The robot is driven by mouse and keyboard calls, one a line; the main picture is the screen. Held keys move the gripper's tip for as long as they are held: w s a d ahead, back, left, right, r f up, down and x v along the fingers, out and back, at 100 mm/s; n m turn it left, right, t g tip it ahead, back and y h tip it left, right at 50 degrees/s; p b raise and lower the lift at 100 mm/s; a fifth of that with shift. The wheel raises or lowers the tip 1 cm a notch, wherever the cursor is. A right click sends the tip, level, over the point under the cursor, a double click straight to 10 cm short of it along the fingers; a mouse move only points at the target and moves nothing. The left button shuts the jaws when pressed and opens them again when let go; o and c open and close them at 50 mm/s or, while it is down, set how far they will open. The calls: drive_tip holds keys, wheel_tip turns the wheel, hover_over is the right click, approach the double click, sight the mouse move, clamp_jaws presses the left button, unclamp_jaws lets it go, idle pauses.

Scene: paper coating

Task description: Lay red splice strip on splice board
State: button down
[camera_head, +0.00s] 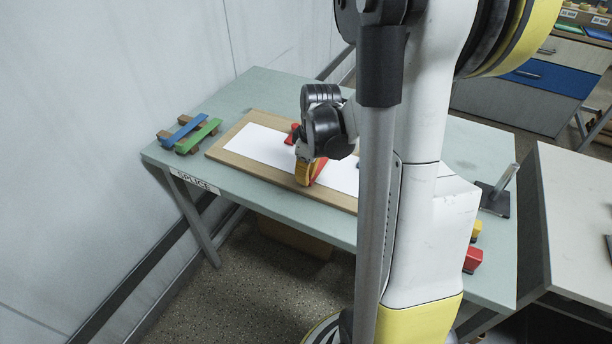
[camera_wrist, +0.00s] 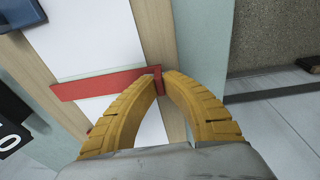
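The red splice strip (camera_head: 319,168) lies crosswise over the white sheet (camera_head: 262,146) on the wooden splice board (camera_head: 227,137). In the wrist view the strip (camera_wrist: 105,83) spans the white sheet and reaches the wooden border on both sides. My gripper (camera_head: 307,176) is low over the board's near edge. In the wrist view its yellow fingers (camera_wrist: 160,80) close around the red end of the strip, with red showing between the tips. I cannot tell whether the strip's whole underside touches the sheet. My arm hides the board's right part in the head view.
A blue strip (camera_head: 183,131) and a green strip (camera_head: 198,136) rest on wooden blocks at the table's left end. A yellow block (camera_head: 476,229) and a red block (camera_head: 473,260) are at the right. A metal stand (camera_head: 497,193) is behind them. A wall runs along the left.

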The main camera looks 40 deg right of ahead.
drive_tip(key=c, duration=1.5)
unclamp_jaws()
drive_tip(key=shift+c, duration=0.2)
drive_tip(key=shift+r, duration=0.1)
wheel_tip(320, 180, up, 12)
drive_tip(key=s, duration=0.2)
drive_tip(key=shift+d, duration=0.1)
